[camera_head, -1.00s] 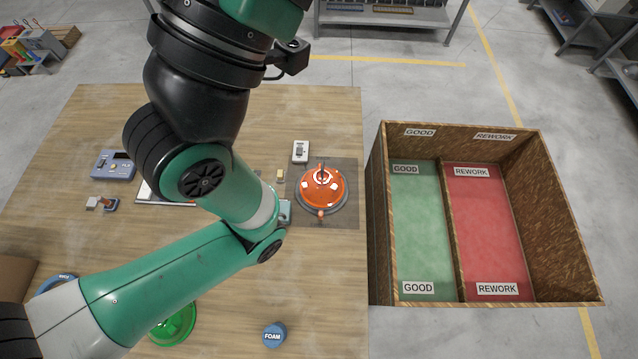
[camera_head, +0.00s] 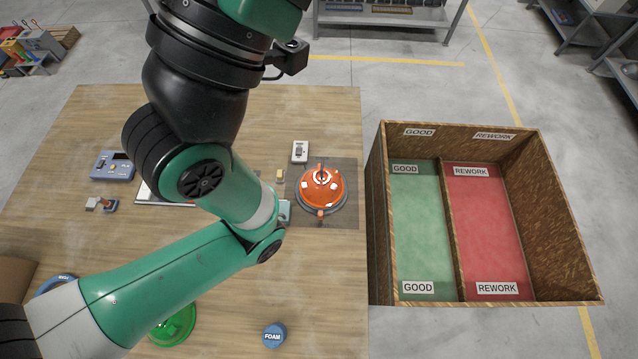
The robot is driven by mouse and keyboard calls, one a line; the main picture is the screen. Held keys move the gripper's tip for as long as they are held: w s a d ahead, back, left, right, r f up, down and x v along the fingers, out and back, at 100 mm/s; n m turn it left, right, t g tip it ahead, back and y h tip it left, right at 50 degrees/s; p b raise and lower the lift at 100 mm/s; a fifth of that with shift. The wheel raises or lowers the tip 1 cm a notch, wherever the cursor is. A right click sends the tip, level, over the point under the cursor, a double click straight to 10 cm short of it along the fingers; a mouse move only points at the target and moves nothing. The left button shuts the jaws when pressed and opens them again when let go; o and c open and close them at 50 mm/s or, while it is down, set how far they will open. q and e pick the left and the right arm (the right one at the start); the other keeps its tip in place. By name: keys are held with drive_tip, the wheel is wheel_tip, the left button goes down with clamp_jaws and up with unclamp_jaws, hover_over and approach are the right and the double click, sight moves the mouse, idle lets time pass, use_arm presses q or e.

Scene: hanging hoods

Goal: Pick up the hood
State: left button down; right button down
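An orange, glossy, dome-shaped hood (camera_head: 321,187) with a small dark hook or loop on top sits upright on a round grey base, on a dark mat near the right edge of the table. A green round thing (camera_head: 175,325), perhaps another hood, lies at the bottom of the table, partly hidden behind my green arm. My green and black arm links cross the left and middle of the view. Neither gripper's fingers can be seen, and nothing is seen holding the orange hood.
A wooden bin (camera_head: 455,232) right of the table has a green GOOD side and a red REWORK side. A small switch box (camera_head: 300,152), a blue-grey device (camera_head: 113,165) and a blue FOAM puck (camera_head: 274,335) stand on the wooden table (camera_head: 325,270). The table's lower right is mostly clear.

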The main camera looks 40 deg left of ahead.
use_arm(q)
unclamp_jaws()
idle(0.5)
